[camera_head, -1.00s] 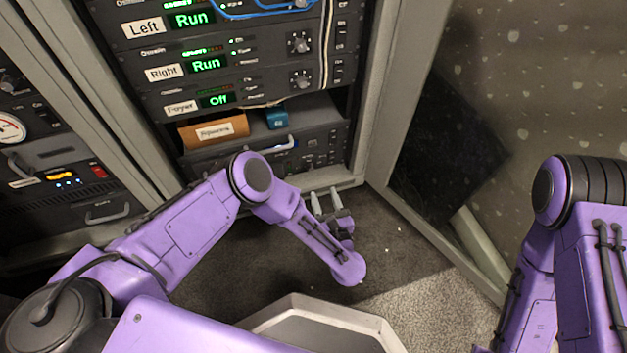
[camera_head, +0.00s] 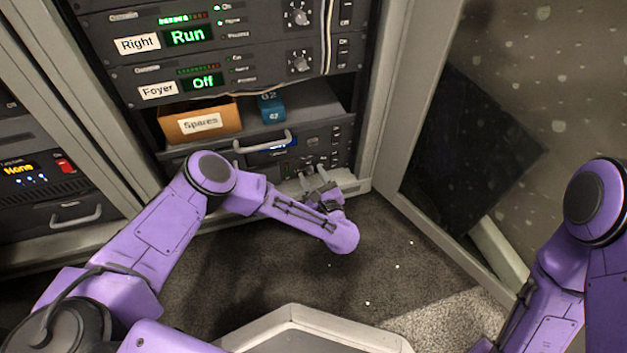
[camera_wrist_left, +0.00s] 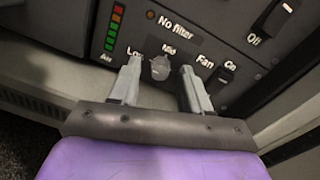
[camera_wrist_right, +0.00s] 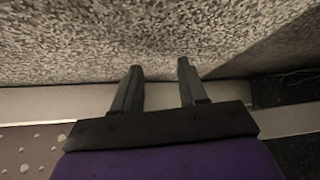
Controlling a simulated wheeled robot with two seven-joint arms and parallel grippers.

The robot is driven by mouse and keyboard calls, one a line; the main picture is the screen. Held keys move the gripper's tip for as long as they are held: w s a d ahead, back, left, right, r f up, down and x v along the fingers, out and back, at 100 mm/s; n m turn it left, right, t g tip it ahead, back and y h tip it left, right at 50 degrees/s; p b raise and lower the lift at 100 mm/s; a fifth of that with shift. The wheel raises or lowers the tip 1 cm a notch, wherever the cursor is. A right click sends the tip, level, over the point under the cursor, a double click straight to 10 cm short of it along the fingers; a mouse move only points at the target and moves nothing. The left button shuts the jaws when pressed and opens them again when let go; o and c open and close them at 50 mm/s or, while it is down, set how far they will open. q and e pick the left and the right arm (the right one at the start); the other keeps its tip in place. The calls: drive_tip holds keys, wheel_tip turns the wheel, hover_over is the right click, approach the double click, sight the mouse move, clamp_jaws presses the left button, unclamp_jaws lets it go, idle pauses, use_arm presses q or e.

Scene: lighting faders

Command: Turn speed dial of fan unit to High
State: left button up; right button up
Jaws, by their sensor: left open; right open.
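The fan unit (camera_head: 316,142) is the lowest dark panel of the middle rack, with a handle and a blue display. In the left wrist view its small grey dial (camera_wrist_left: 160,68) sits under the label "Mid", with a "Low" label to its left. Which way the dial points is hard to tell. My left gripper (camera_head: 316,180) is low in front of the panel. In the left wrist view its open fingers (camera_wrist_left: 162,72) stand on either side of the dial, apart from it. My right gripper (camera_wrist_right: 157,72) is open and empty over grey carpet; it is out of the head view.
A switch (camera_wrist_left: 220,78) beside "Fan" lies just right of the dial, and a coloured level bar (camera_wrist_left: 114,28) lies to its left. An orange Spares box (camera_head: 200,122) and a blue box (camera_head: 270,107) stand on the shelf above. An open door (camera_head: 480,140) stands at the right.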

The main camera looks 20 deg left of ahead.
use_arm(q)
clamp_jaws()
